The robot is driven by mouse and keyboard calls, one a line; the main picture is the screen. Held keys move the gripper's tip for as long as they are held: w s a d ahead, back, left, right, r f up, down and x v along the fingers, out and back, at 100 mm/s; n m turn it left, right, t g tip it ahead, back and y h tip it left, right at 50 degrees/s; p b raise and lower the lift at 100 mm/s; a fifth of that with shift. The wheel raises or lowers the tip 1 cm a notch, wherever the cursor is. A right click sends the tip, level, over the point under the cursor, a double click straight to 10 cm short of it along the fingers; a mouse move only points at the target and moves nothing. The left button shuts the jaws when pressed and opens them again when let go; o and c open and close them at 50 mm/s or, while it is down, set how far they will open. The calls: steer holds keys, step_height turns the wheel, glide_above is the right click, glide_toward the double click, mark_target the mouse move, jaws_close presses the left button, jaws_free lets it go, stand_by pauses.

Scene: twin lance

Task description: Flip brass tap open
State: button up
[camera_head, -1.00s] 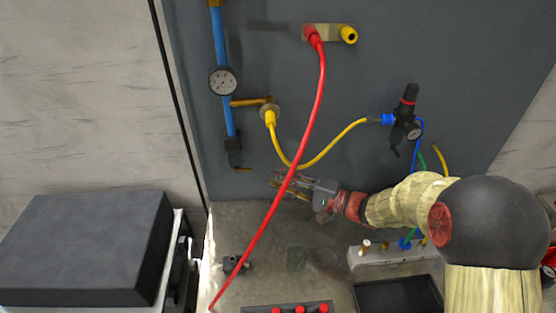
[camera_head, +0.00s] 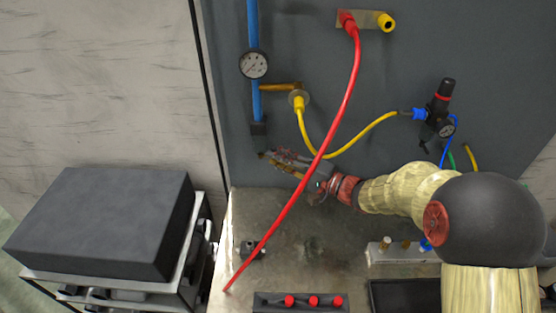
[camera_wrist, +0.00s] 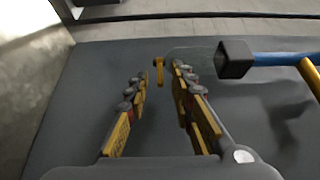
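A black block (camera_head: 258,127) ends the blue pipe on the grey wall panel; in the wrist view the block (camera_wrist: 235,59) is right of my fingers. The small brass tap lever (camera_wrist: 159,67) shows in the wrist view between my fingertips, or just beyond them; I cannot tell whether they touch. In the head view my gripper (camera_head: 269,156) is just below the block, and its fingers cover or blend with the lever. My gripper (camera_wrist: 160,75) is open, with a clear gap between its fingers.
A round gauge (camera_head: 254,64) and a brass side branch (camera_head: 280,87) sit on the pipe above. A red hose (camera_head: 337,117) crosses in front of my gripper in the head view. A yellow hose (camera_head: 347,143) hangs to the right. The bench (camera_head: 290,226) below is partly clear.

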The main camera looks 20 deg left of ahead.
steer(key=shift+c, duration=0.6)
jaws_close()
steer(key=n+g+b, duration=0.1)
steer(key=g+b, duration=0.1)
steer(key=shift+w+n+g+y, duration=0.3)
steer(key=shift+w+n, duration=0.05)
steer(key=shift+n, duration=0.05)
steer(key=shift+o, duration=0.6)
jaws_free()
